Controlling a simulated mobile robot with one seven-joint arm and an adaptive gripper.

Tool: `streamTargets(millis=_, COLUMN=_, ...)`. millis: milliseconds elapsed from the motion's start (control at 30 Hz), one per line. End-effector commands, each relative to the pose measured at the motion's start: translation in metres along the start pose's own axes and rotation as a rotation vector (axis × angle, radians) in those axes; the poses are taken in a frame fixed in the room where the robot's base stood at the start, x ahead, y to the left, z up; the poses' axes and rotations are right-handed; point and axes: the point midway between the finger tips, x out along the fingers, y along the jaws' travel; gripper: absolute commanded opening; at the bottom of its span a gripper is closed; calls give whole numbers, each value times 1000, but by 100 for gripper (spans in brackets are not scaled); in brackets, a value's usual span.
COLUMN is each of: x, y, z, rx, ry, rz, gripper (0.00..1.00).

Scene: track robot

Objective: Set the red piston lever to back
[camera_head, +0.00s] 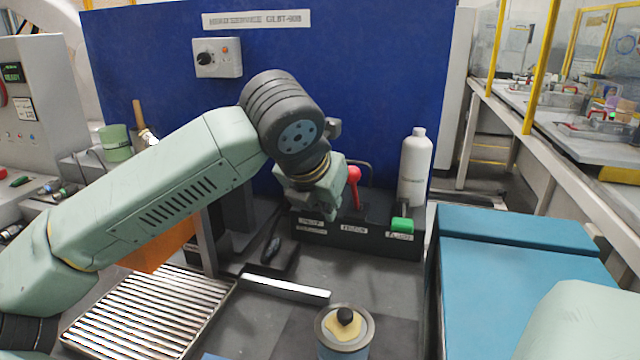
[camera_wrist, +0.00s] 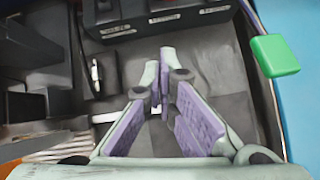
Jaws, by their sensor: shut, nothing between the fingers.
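The red piston lever (camera_head: 354,174) stands up from the black control block (camera_head: 385,240), its round red knob on top, above the middle label. It is not visible in the wrist view, where only the block's front edge (camera_wrist: 160,18) shows at the top. My gripper (camera_head: 326,205) is just left of the lever in the head view, partly in front of the block; it does not clearly touch the lever. In the wrist view my gripper's (camera_wrist: 160,98) purple-padded fingers meet at their tips, with nothing held.
A green knob (camera_head: 402,225) is at the block's right end, with a white bottle (camera_head: 414,165) behind it. A blue panel (camera_head: 380,90) rises behind. A metal bar (camera_head: 285,289) and a can (camera_head: 345,335) stand in front; a slatted tray (camera_head: 150,310) is left.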

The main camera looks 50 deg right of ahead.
Motion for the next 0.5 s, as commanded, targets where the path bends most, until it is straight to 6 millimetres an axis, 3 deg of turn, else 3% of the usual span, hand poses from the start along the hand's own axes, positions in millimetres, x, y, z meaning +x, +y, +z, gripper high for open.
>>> streamTargets(millis=33, x=-5, y=-1, z=14, rx=1, ry=-3, rz=-2, gripper=0)
streamTargets(millis=200, x=2, y=0, z=29, rx=0, ry=-3, rz=-1, gripper=0)
streamTargets(millis=500, x=5, y=0, z=32, rx=-1, ry=-3, rz=1, gripper=0)
